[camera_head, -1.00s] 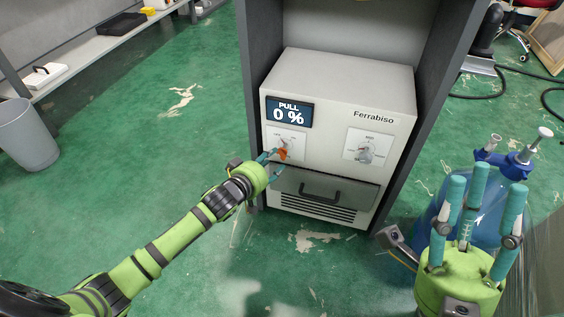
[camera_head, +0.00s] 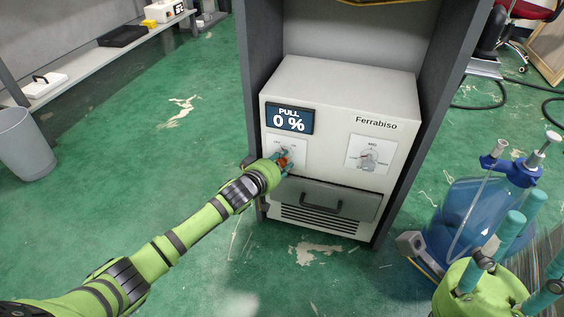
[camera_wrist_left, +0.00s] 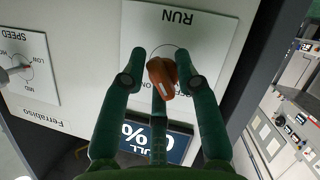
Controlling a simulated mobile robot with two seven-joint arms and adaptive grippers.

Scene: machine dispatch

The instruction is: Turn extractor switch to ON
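The switch is an orange knob (camera_head: 284,161) on a white panel at the left of the Ferrabiso machine's front. The wrist view shows the knob (camera_wrist_left: 163,77) tilted, below the label RUN. My left gripper (camera_head: 284,160) is at the knob. In the wrist view, the left gripper's (camera_wrist_left: 162,62) green fingers stand apart on both sides of the knob. The right-hand finger is very close to it; contact is unclear. The display (camera_head: 289,119) reads PULL 0 %. My right gripper (camera_head: 520,240) is at the lower right, fingers spread and empty, partly out of frame.
A SPEED dial (camera_head: 369,160) is right of the switch, and a drawer handle (camera_head: 321,205) is below. Dark cabinet walls flank the machine. A blue bottle (camera_head: 460,225) stands at right. A grey bin (camera_head: 25,140) and shelf are at left. Green floor is clear between.

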